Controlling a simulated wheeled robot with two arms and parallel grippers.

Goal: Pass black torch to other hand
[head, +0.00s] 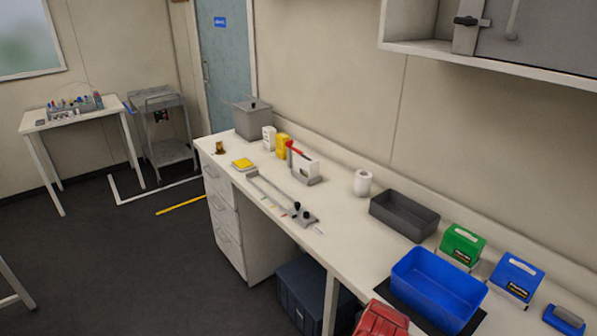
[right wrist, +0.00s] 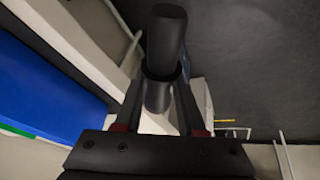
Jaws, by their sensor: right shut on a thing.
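The black torch (right wrist: 166,40) is in the right wrist view, held between the fingers of my right gripper (right wrist: 160,95). Its wider end points to the top of the picture and its narrower body lies between the fingers. My right gripper is shut on it and holds it clear of the bench. In the head view neither gripper nor the torch shows. My left gripper is in neither view.
A long white bench (head: 350,238) runs along the wall. It carries a blue bin (head: 425,300), a grey tray (head: 404,214), green (head: 462,244) and blue (head: 516,277) boxes and a white roll (head: 362,182). A red container (head: 382,320) shows at the bench's front. The dark floor (head: 120,270) at left is mostly open.

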